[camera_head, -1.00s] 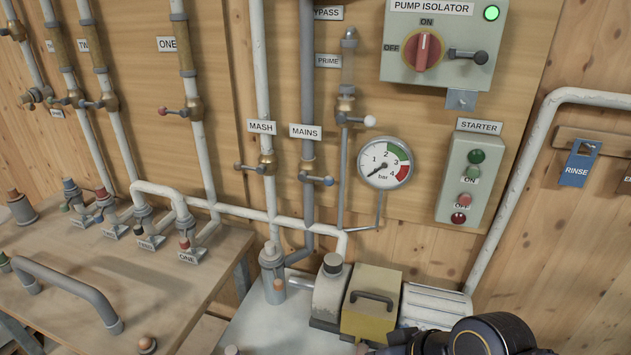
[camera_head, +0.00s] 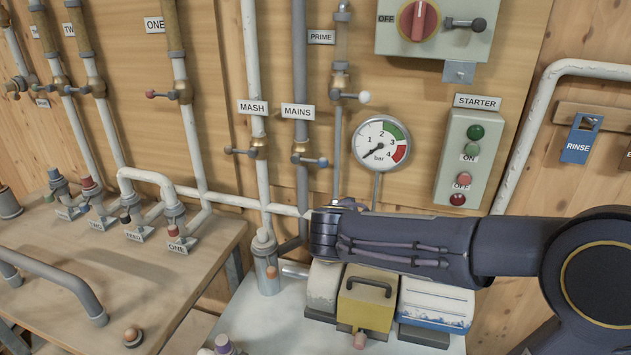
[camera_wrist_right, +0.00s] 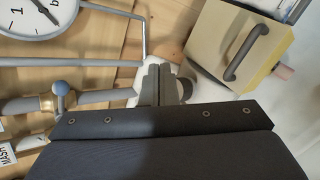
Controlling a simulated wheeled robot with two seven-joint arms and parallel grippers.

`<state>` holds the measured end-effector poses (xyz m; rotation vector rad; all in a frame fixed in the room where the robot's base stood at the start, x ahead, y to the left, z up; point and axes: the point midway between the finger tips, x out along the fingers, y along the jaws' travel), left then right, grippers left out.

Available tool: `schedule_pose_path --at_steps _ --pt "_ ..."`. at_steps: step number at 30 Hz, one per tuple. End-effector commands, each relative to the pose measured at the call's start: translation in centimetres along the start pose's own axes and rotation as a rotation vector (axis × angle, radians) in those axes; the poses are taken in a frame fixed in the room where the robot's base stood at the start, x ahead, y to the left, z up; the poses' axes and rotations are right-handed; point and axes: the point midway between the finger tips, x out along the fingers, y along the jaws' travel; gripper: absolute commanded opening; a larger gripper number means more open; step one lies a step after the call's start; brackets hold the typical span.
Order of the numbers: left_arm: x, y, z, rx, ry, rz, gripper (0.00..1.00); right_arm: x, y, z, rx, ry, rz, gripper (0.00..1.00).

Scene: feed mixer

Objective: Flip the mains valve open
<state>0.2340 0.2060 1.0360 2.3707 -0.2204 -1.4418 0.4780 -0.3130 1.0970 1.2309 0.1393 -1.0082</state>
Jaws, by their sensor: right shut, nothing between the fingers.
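The mains valve (camera_head: 301,150) is on the dark grey vertical pipe under the MAINS label (camera_head: 298,112). Its lever with a blue knob (camera_head: 322,162) lies crosswise, pointing right. In the right wrist view the blue knob (camera_wrist_right: 61,88) and brass collar show at the left, on the grey pipe. My right gripper (camera_head: 325,232) is below the valve and slightly to its right, in front of the pipes. In the wrist view my right fingers (camera_wrist_right: 158,85) are together and empty, apart from the knob. My left gripper is not in view.
The mash valve (camera_head: 258,150) sits close to the left of the mains valve. The pressure gauge (camera_head: 381,144) and the prime lever's white knob (camera_head: 365,98) are to the right. The pump with a yellow box (camera_head: 365,305) lies below my right forearm.

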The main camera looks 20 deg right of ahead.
Motion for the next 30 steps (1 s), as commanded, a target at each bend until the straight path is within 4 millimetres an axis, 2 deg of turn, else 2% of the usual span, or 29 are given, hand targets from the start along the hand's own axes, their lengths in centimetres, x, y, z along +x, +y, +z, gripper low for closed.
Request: schedule_pose_path --at_steps 1,6,12,17,26,30 --pt "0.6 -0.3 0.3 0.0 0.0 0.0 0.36 0.7 1.3 -1.7 -0.092 -0.02 0.065 0.0" --pt "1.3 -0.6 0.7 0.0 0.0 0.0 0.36 1.1 6.0 -6.0 -0.345 -0.093 0.268 0.0" --pt "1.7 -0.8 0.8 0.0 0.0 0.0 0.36 0.5 9.0 -9.4 -0.511 -0.147 0.416 0.0" --pt "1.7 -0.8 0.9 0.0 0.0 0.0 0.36 0.3 9.7 -10.3 -0.55 -0.16 0.452 0.0" --pt "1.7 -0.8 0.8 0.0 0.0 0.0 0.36 0.3 9.8 -10.2 -0.549 -0.161 0.452 0.0" --pt "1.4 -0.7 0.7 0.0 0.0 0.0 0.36 1.1 10.2 -10.1 -0.548 -0.163 0.45 0.0"
